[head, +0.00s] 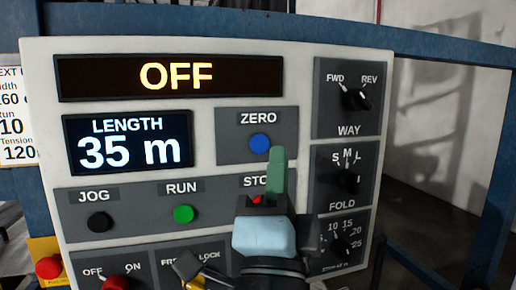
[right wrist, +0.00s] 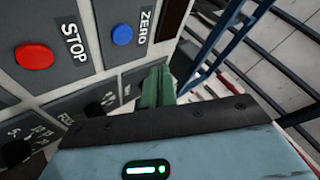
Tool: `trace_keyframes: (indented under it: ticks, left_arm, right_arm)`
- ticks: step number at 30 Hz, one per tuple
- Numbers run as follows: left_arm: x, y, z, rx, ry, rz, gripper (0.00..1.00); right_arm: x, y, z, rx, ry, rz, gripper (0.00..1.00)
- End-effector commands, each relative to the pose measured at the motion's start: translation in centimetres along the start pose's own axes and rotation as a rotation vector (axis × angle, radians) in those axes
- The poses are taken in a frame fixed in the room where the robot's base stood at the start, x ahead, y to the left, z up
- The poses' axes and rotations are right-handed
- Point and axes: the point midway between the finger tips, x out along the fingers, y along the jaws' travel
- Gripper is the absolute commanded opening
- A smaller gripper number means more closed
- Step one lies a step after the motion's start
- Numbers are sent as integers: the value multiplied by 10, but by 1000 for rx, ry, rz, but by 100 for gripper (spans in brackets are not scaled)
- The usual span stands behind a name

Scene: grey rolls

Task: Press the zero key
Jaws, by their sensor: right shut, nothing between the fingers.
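The zero key is a round blue button (head: 260,144) under the ZERO label on the upper middle of the control panel (head: 235,52). It also shows in the right wrist view (right wrist: 122,35), unobstructed. My right gripper (head: 277,152) has green fingers, shut and empty, pointing up in the head view. Their tips appear just right of the blue button's lower edge. In the right wrist view the green fingers (right wrist: 157,86) lie below and right of the button, apart from it. The display (head: 175,75) reads OFF, and the length screen (head: 130,140) reads 35 m. My left gripper is not in view.
The red STOP button (head: 258,199) is partly hidden behind my right gripper. Black JOG (head: 99,222) and green RUN (head: 183,214) buttons sit to its left. WAY (head: 356,99), FOLD and tension knobs line the right side. A blue frame (head: 497,200) borders the panel.

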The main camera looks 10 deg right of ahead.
Motion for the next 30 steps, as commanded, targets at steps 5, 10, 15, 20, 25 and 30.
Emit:
trace_keyframes:
  ticks: [5,10,15,20,25,30]
  left_arm:
    - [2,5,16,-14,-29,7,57]
    - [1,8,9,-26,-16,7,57]
    - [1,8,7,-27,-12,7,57]
    - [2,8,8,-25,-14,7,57]
    - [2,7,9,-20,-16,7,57]
    - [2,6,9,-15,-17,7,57]
  right_arm:
    - [15,17,14,-3,-2,7,0]
    - [29,20,20,-3,1,0,0]
    - [36,25,25,-1,1,-1,0]
    - [38,28,27,-1,0,0,0]
    - [38,28,27,-1,1,0,0]
    - [37,28,27,-1,1,0,0]
